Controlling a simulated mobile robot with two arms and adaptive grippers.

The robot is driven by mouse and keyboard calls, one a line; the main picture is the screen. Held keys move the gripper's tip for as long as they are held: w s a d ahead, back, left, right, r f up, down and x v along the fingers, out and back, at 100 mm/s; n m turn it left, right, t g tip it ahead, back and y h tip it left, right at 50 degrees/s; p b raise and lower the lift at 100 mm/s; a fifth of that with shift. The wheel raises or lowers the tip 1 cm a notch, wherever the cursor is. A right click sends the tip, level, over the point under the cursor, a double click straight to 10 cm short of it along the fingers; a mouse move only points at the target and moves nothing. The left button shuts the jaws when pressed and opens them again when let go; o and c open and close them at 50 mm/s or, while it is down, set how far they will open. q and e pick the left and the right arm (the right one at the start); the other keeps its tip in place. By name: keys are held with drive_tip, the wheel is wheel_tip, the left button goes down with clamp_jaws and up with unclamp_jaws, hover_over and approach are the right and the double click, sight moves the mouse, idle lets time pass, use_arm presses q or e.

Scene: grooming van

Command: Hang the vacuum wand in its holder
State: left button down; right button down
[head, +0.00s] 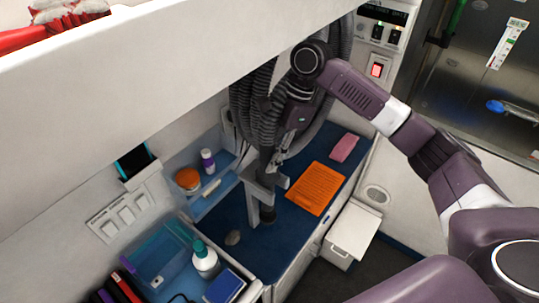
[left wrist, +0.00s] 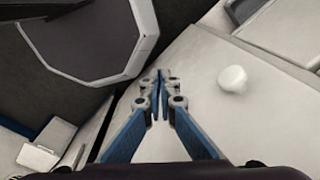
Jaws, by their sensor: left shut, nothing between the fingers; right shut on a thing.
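The dark vacuum wand (head: 266,213) is roughly upright above the blue counter in the head view, with its lower end low over the counter. My right gripper (head: 279,153) comes down from above and is shut on the wand's upper part; the contact is partly hidden by the arm and hose. A grey bracket (head: 257,190), apparently the holder, is beside the wand and overlaps it in the picture. I cannot tell whether the wand is seated in it. My left gripper (left wrist: 160,78) is shut and empty in the left wrist view, and out of the head view.
Corrugated grey hose (head: 256,110) hangs in loops behind my right arm. An orange sheet (head: 315,189) and a pink block (head: 344,148) lie on the blue counter (head: 292,226). A white bottle (head: 205,262) stands at the front left. A white rounded knob (left wrist: 232,79) is near my left gripper.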

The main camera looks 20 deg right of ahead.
drive_tip(key=shift+f, duration=0.55)
drive_tip(key=c, duration=1.4)
unclamp_jaws()
drive_tip(key=shift+c, duration=0.2)
drive_tip(key=shift+o, duration=0.4)
drive_tip(key=shift+f, duration=0.1)
drive_tip(key=o, duration=0.6)
drive_tip(key=shift+c, duration=0.2)
drive_tip(key=shift+r, duration=0.2)
